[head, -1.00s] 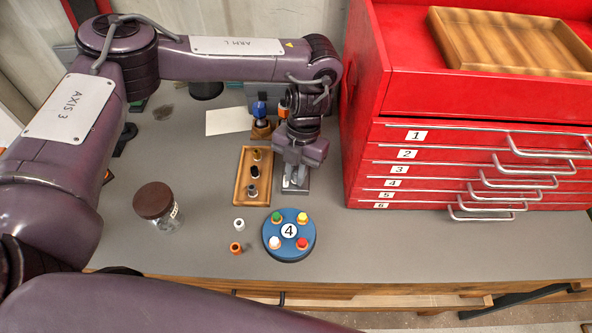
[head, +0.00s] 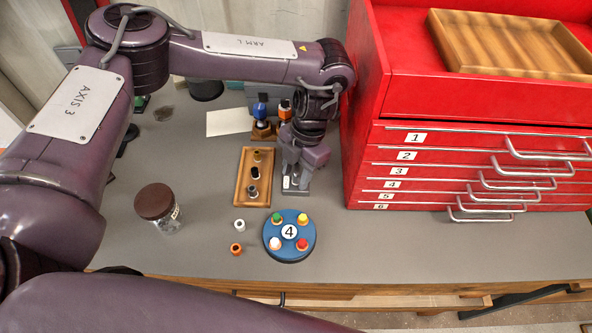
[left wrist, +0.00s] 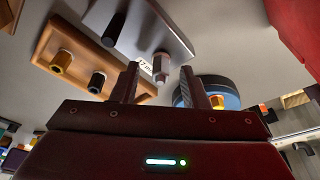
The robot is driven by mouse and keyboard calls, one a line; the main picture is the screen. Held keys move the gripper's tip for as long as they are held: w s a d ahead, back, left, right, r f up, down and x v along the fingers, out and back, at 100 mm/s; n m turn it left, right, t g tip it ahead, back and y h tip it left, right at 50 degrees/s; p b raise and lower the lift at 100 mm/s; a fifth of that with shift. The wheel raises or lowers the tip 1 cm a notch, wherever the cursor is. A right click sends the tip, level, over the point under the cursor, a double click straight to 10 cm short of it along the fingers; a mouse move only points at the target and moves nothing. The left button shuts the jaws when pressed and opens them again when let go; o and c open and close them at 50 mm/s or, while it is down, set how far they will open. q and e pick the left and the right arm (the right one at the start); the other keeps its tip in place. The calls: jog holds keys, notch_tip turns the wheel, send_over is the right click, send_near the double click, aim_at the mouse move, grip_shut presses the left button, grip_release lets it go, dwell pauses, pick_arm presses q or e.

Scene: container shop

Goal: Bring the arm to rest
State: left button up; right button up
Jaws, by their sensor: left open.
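My left arm comes in from the left in the head view and bends down beside the red cabinet. Its left gripper (head: 292,180) hangs over a small grey plate (head: 302,184), right of the wooden tray. In the left wrist view the two fingers of the left gripper (left wrist: 160,84) stand apart with nothing clamped between them. Beyond them is the grey plate (left wrist: 178,38) with a label, a dark post and a pale hex piece (left wrist: 161,66). My right gripper is not in view.
The red drawer cabinet (head: 392,138) stands close to the gripper's right. A wooden tray (head: 241,190) holds several pieces. A blue disc (head: 273,250) marked 4 bears coloured pegs. A brown-lidded jar (head: 154,201) stands left. Two small rings (head: 237,249) (head: 239,226) lie in front of the tray.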

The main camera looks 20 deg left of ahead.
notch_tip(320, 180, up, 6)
jog(key=p, duration=0.5)
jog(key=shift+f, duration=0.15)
